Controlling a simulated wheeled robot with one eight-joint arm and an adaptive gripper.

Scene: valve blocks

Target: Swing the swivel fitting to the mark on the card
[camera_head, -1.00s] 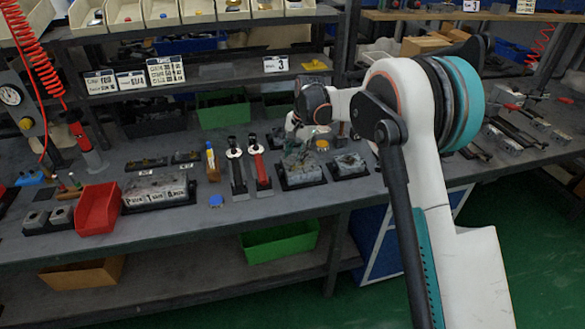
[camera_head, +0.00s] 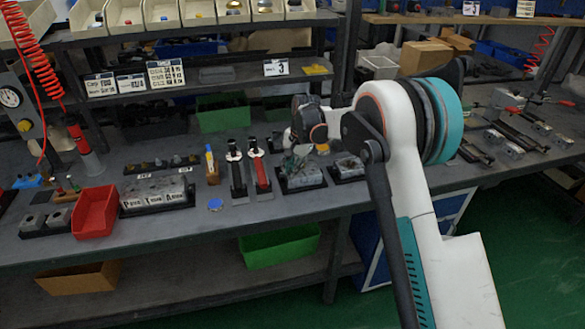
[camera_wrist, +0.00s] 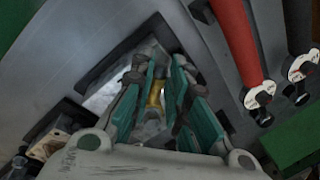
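The swivel fitting appears to be the brass-yellow piece (camera_wrist: 155,93) standing on a pale metal block (camera_wrist: 108,92) in the wrist view. My gripper (camera_wrist: 166,88) has its teal fingers on either side of this piece; I cannot tell whether they touch it. In the head view, my gripper (camera_head: 292,163) reaches down onto a grey valve block (camera_head: 306,181) on a black base, and the fitting is hidden there. Cards stand on the shelf edge: a small one with a 3 (camera_head: 276,68) and a larger printed one (camera_head: 166,74). I cannot make out the mark.
A red-handled lever (camera_head: 260,168) and a white-topped black-handled one (camera_head: 236,170) stand just left of the block. Another block (camera_head: 347,168) is close on its right. A red bin (camera_head: 95,212) and labelled block (camera_head: 157,194) are farther left. The front bench strip is mostly clear.

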